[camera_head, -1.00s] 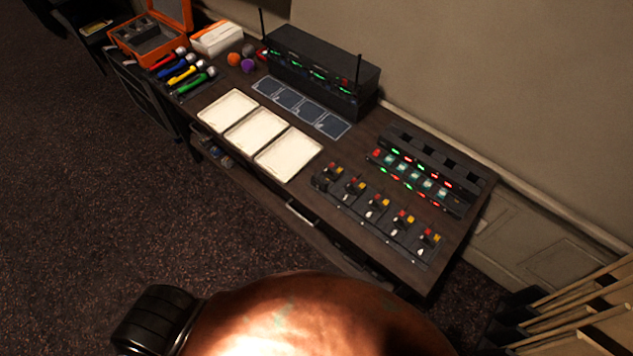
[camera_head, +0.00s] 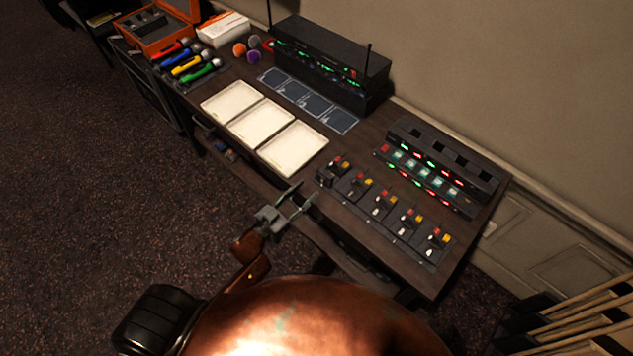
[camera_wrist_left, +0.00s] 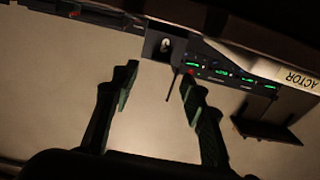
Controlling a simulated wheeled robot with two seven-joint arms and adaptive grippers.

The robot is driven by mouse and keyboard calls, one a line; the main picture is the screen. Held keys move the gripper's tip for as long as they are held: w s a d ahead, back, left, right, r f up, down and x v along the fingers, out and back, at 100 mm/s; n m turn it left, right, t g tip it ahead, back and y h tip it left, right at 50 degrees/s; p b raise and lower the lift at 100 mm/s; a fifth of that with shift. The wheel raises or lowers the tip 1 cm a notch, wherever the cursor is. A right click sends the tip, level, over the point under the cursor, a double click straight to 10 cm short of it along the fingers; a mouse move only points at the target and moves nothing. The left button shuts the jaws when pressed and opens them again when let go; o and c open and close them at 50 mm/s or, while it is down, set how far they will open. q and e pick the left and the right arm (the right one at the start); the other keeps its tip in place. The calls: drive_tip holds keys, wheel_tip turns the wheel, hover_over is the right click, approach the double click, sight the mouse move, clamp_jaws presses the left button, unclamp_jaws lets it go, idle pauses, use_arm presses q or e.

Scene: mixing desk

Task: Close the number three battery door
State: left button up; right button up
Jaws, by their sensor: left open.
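A row of black units (camera_head: 352,184) with red and yellow parts and pale levers lies along the desk's front right. The third unit (camera_head: 380,205) is in the middle of this row. It is too small to tell which part is a battery door or how it stands. My left gripper (camera_head: 303,196) is open and empty at the desk's front edge, left of the row and apart from it. In the left wrist view, its two dark fingers (camera_wrist_left: 158,80) are spread with nothing between them. My right gripper is not in view.
A black rack (camera_head: 440,168) with green and red lights stands behind the row. White trays (camera_head: 262,122), dark blue cards (camera_head: 308,101) and a black receiver (camera_head: 330,62) with antennas lie to the left. An orange case (camera_head: 160,38) is far left. Slatted pieces (camera_head: 575,315) stand lower right.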

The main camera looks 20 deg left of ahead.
sight(321, 178)
use_arm(q)
drive_tip(key=x, duration=0.6)
drive_tip(key=shift+w, duration=0.1)
drive_tip(key=shift+c, duration=0.2)
clamp_jaws()
